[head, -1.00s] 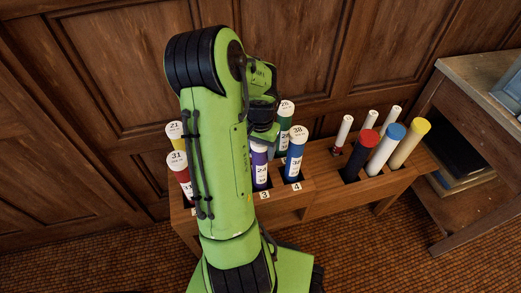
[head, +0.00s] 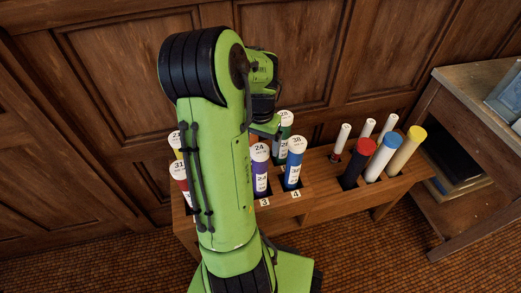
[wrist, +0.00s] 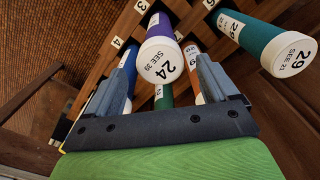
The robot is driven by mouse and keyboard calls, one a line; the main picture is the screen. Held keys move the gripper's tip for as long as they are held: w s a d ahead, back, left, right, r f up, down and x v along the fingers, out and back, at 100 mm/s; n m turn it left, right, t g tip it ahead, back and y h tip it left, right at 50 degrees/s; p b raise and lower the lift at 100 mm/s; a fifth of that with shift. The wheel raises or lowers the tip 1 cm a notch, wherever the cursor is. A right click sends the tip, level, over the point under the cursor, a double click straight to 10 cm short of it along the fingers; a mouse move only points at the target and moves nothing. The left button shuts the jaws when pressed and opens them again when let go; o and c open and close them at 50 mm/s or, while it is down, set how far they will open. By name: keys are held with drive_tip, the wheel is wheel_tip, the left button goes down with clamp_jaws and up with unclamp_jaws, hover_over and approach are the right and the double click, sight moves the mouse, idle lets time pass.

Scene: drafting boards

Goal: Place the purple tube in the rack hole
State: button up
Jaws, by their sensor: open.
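The purple tube (head: 262,183), with a white cap marked 24, stands upright in the rack hole by label 3. It also shows in the wrist view (wrist: 153,29), its cap towards the camera. My gripper (wrist: 164,67) is open, one finger to each side of the cap in that view, with nothing held.
A blue tube (head: 292,174) marked 38 stands close by at label 4, with a green tube (head: 281,150) behind. A wooden side table (head: 470,85) stands at right.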

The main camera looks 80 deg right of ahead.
wheel_tip(320, 180, up, 5)
drive_tip(key=shift+r+p, duration=0.1)
drive_tip(key=shift+p, duration=0.5)
drive_tip(key=w+a+r+n+t, duration=0.2)
drive_tip(key=w+a+r+n, duration=0.25)
drive_tip(key=w+a, duration=0.4)
drive_tip(key=w+a+r+n+t, duration=0.1)
drive_tip(key=w+a+r+n, duration=0.35)
drive_tip(key=w+a, duration=0.35)
drive_tip(key=s+a+r+n+t, duration=0.1)
drive_tip(key=s+a+n, duration=0.2)
drive_tip(key=a, duration=0.6)
drive_tip(key=s+a+r+n+t, duration=0.1)
drive_tip(key=s+a+n, duration=0.2)
drive_tip(key=a+n, duration=0.4)
drive_tip(key=shift+a+r+n+t, duration=0.3)
drive_tip(key=shift+a, duration=0.9)
drive_tip(key=shift+r, duration=0.1)
